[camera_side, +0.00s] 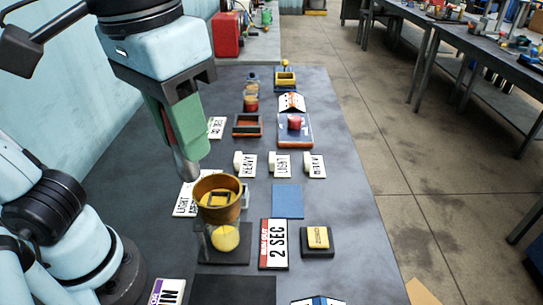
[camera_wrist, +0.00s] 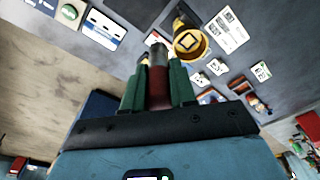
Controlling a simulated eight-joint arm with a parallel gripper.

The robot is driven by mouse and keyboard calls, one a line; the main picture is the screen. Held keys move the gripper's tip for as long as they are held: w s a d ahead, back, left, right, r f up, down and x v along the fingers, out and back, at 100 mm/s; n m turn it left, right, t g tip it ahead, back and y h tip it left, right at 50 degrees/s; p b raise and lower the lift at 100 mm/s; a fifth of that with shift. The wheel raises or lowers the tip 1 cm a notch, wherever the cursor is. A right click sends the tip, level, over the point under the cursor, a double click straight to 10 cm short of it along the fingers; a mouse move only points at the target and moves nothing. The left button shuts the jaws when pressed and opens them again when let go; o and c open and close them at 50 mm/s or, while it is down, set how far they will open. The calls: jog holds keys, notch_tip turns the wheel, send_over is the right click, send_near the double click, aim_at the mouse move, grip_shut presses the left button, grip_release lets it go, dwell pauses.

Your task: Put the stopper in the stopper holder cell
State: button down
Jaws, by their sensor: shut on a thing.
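My gripper (camera_side: 185,140) has green fingers and is shut on a narrow cylindrical piece (camera_side: 187,170). In the wrist view my gripper (camera_wrist: 158,90) holds this piece upright between its fingers, dark red below and grey at the end (camera_wrist: 158,55). I cannot tell whether it is the stopper. Its grey end hangs above and left of a brown funnel-like cup (camera_side: 233,212) with a yellow inside, apart from it in the picture. The cup also shows in the wrist view (camera_wrist: 202,48). I cannot make out for sure which thing is the stopper holder cell; an orange-lined open tray (camera_side: 247,133) stands farther back.
Under the cup is a yellow round thing (camera_side: 225,238) over a dark base. A "2 SEC" card (camera_side: 273,244), a black block with a yellow label (camera_side: 317,240) and a blue square (camera_side: 287,201) lie to the right. A red-topped block (camera_side: 295,135) stands behind several lettered cards.

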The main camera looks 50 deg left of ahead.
jog(key=w+a+n, duration=0.8)
jog(key=w+a, duration=0.7)
jog(key=w, duration=0.1)
jog(key=shift+y, duration=0.4)
jog(key=shift+s+d+f, duration=0.15)
jog(key=shift+f, duration=6.35)
jog(key=shift+s+d+f, duration=0.1)
jog(key=shift+f, duration=6.35)
jog(key=c, duration=0.9)
grip_release()
jog(key=shift+f, duration=0.15)
